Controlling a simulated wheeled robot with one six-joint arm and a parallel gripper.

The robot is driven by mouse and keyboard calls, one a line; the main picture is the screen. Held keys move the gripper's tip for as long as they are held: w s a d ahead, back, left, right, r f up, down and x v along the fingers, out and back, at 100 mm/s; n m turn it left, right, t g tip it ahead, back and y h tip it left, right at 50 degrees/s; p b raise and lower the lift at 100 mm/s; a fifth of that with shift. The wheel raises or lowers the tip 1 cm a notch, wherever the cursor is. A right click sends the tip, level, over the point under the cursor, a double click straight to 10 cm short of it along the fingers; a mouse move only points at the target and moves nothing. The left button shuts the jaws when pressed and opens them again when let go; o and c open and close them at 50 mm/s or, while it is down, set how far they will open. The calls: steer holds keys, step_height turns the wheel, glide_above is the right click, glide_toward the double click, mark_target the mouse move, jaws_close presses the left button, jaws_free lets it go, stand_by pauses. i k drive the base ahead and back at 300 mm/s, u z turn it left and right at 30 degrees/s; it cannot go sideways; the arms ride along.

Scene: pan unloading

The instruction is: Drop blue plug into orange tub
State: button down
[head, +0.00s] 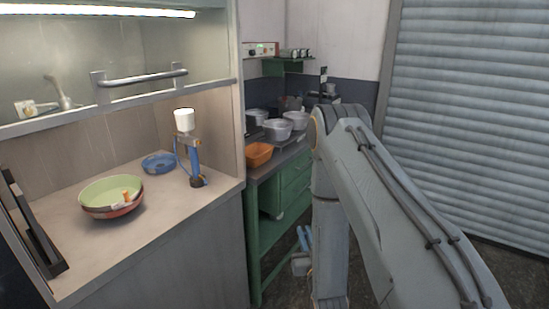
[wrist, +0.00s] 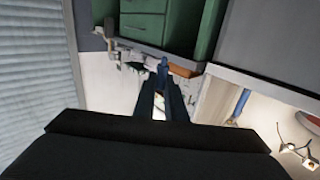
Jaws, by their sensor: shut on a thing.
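The orange tub (head: 258,153) stands on the green workbench, near its front left corner, and looks upright. An orange edge of it also shows in the wrist view (wrist: 183,71), just right of my fingertips. My gripper (wrist: 162,80) is shut on the blue plug (wrist: 163,66), which sticks out past the fingertips. The plug is too small to make out clearly there. The inside of the tub is mostly hidden.
Several metal pots (head: 278,130) stand behind the tub on the green workbench (head: 254,217). Left is a hooded counter (head: 115,235) with a green bowl (head: 110,190), a blue dish (head: 159,163) and a blue-and-white upright tool (head: 187,150). A roller shutter (head: 470,110) closes the right side.

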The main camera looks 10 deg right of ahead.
mark_target(263, 159)
steer(key=z, duration=0.95)
steer(key=i, duration=0.85)
steer(key=u, duration=1.45)
